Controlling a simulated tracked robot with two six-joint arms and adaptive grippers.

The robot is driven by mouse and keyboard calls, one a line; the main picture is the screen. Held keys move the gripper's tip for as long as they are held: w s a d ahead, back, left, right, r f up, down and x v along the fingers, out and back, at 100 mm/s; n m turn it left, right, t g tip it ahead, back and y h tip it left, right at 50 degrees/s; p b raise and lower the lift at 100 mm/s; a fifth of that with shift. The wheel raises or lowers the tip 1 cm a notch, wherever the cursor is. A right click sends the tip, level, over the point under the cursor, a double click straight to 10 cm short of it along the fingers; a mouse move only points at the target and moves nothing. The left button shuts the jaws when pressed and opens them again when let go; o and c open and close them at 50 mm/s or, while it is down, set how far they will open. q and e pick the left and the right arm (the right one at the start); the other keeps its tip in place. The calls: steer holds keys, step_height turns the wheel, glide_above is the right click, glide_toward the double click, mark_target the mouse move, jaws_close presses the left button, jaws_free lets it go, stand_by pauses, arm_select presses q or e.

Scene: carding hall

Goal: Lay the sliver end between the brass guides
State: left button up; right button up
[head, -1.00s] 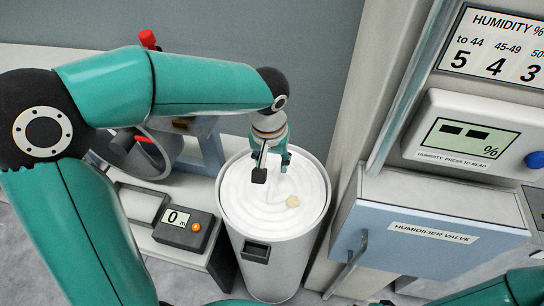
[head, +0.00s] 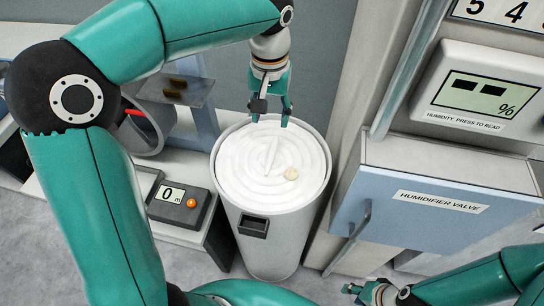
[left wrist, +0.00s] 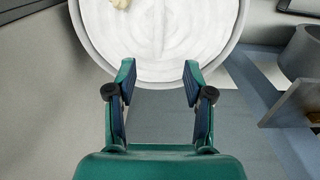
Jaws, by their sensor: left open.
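The white can (head: 270,225) is full of coiled white sliver (head: 245,165). A narrow raised strand, which looks like the sliver end (head: 271,153), lies across the middle of the coils; it also shows in the left wrist view (left wrist: 164,14). My left gripper (head: 271,119) is open and empty at the can's back rim, apart from the strand. The left wrist view shows its two fingers (left wrist: 158,78) spread, with nothing between them. Small brass guides (head: 174,88) sit on a grey plate left of the can. My right gripper (head: 354,290) is low at the bottom right, its fingers unclear.
A cream lump (head: 291,174) lies on the coils. A counter box (head: 178,203) reading 0 m stands left of the can. A blue humidifier valve cabinet (head: 415,215) and a humidity display (head: 480,98) stand close on the right.

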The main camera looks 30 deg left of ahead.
arm_select(q)
glide_above(271, 153)
step_height(271, 153, down, 7)
steer(key=shift+w+a+f, duration=0.1)
steer(key=shift+d+f+p, duration=0.2)
steer(key=shift+f+p, duration=0.2)
steer(key=shift+f, duration=2.3)
jaws_close()
